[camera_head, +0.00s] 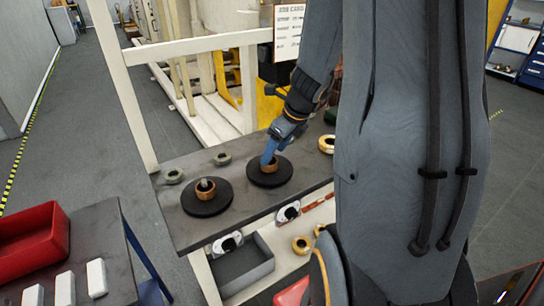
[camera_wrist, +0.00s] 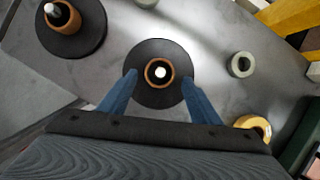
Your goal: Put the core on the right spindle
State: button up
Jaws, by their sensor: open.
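A copper-brown core (camera_wrist: 149,79) sits around the right spindle (camera_wrist: 161,72), whose pale tip shows inside its bore. A black round disc (camera_wrist: 159,48) lies under it; in the head view this disc (camera_head: 287,174) is the right one. My gripper (camera_wrist: 159,77) is open, with a blue finger on each side of the core and a visible gap to it. In the head view my gripper (camera_head: 268,156) is over the core and partly hides it. A second brown core (camera_head: 207,194) is around the left spindle (camera_head: 204,184) on the left black disc (camera_head: 207,207).
Grey-green rings (camera_head: 174,176) (camera_head: 222,158) lie near the far side of the grey table (camera_head: 180,230). A yellow ring (camera_head: 327,144) lies to the right. A white post (camera_head: 127,95) rises at the table's far left. A grey bin (camera_head: 246,272) sits below.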

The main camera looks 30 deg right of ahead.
jog(key=v, duration=0.8)
jog(key=s+a+f+n+g+h, duration=0.1)
jog(key=s+a+n, duration=0.4)
jog(key=n, duration=1)
jog(key=s+a+f+n+g, duration=0.2)
jog(key=s+a+n, duration=0.3)
jog(key=a+n, duration=0.7)
jog(key=shift+s+f+n+h, duration=0.15)
jog(key=shift+f+n+h, duration=0.45)
jog(key=shift+n, duration=1.5)
jog(key=shift+a+f, duration=0.1)
jog(key=shift+f, duration=0.1)
